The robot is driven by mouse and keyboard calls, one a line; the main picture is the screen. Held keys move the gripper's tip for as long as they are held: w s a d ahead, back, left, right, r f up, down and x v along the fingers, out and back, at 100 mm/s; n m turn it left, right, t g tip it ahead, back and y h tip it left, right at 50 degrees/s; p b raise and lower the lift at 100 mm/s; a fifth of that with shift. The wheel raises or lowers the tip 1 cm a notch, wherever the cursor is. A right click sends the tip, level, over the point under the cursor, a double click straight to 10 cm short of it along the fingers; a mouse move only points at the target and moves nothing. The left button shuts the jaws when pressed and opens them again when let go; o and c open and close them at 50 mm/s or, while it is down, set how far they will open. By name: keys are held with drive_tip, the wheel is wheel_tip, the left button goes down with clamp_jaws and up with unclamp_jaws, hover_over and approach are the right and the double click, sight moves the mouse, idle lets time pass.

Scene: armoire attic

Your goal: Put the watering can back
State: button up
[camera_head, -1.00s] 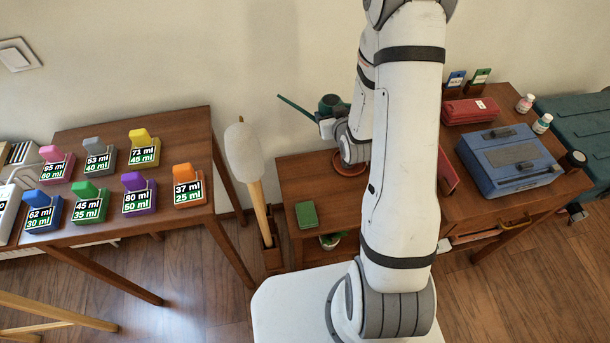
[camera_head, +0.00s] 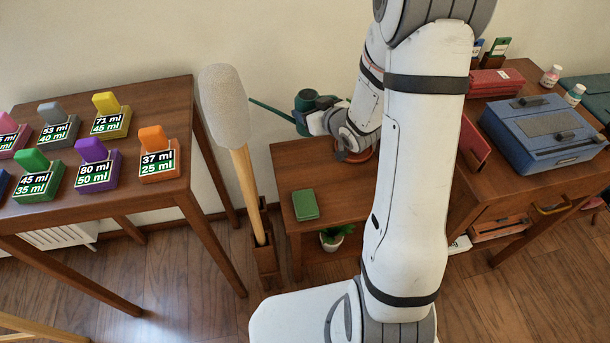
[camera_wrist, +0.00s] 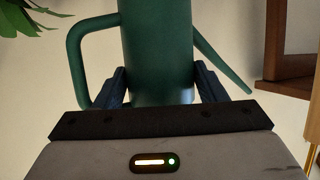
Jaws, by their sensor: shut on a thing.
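The green watering can (camera_head: 304,101) is held beside the wall, above the small wooden table (camera_head: 345,195), with its thin spout pointing left in the head view. My gripper (camera_head: 318,121) is shut on its body. In the wrist view the can (camera_wrist: 157,45) stands between the two dark fingers of my gripper (camera_wrist: 160,88), with its handle on the left and spout on the right. The can's top is cut off there. A reddish-brown round dish (camera_head: 357,155) lies on the small table, partly hidden by my arm.
A green book (camera_head: 305,205) lies on the small table, and a potted plant (camera_head: 336,236) is below it. A tall pale-headed roller (camera_head: 226,108) stands to the left. Beyond it is a table with coloured labelled blocks (camera_head: 97,165). A blue case (camera_head: 540,132) is at right.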

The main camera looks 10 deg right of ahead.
drive_tip(key=shift+n+y, duration=0.5)
drive_tip(key=shift+y, duration=0.2)
drive_tip(key=f+b, duration=0.2)
drive_tip(key=a+f+b, duration=0.1)
drive_tip(key=f+b, duration=0.1)
drive_tip(key=b, duration=0.1)
drive_tip(key=shift+a+f+b, duration=0.2)
drive_tip(key=shift+f+b, duration=2.05)
drive_tip(key=shift+f, duration=2.8)
drive_tip(key=shift+f, duration=0.2)
drive_tip(key=o, duration=1.2)
